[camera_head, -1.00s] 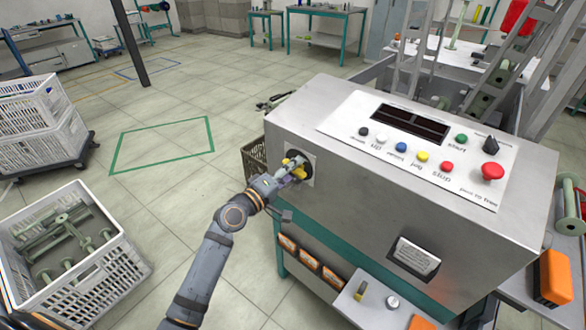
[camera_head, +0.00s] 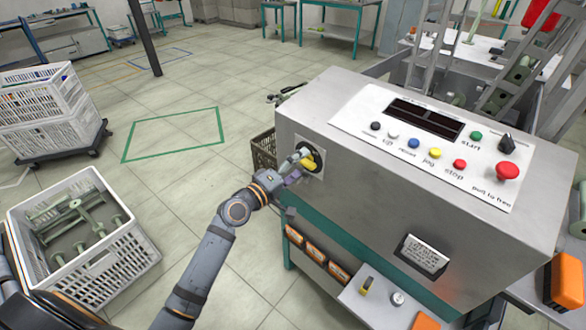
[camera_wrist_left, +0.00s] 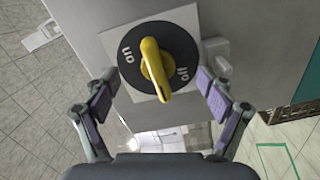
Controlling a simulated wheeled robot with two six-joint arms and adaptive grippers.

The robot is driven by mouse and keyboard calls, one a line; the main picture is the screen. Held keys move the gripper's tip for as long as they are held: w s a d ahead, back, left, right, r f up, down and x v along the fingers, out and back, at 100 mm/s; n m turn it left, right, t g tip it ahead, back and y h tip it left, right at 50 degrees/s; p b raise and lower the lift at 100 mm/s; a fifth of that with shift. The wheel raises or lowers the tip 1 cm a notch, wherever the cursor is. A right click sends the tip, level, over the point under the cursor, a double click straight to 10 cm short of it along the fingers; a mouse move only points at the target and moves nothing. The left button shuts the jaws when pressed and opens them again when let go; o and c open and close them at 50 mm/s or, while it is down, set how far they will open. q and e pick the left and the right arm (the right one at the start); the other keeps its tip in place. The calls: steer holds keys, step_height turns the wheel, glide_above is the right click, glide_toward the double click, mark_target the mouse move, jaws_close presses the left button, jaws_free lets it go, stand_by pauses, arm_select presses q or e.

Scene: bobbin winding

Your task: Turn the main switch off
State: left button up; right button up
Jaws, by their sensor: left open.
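The main switch is a yellow handle (camera_wrist_left: 153,68) on a round black dial (camera_wrist_left: 180,40) with a pale square plate behind it. In the left wrist view the handle stands nearly upright, its upper end leaning slightly left. The "on" and "off" labels read upside down, "on" left of the handle and "off" right.
The machine's sloping panel (camera_head: 425,140) carries several buttons and a red stop knob (camera_head: 507,171). A dark crate (camera_head: 263,150) stands behind the gripper. A white crate of bobbins (camera_head: 105,265) is on the floor at left. The floor between is clear.

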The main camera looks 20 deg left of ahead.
arm_select(q)
steer(key=v, duration=0.7)
steer(key=shift+s, duration=0.25)
steer(key=shift+a+r, duration=0.1)
steer(key=shift+a, duration=0.05)
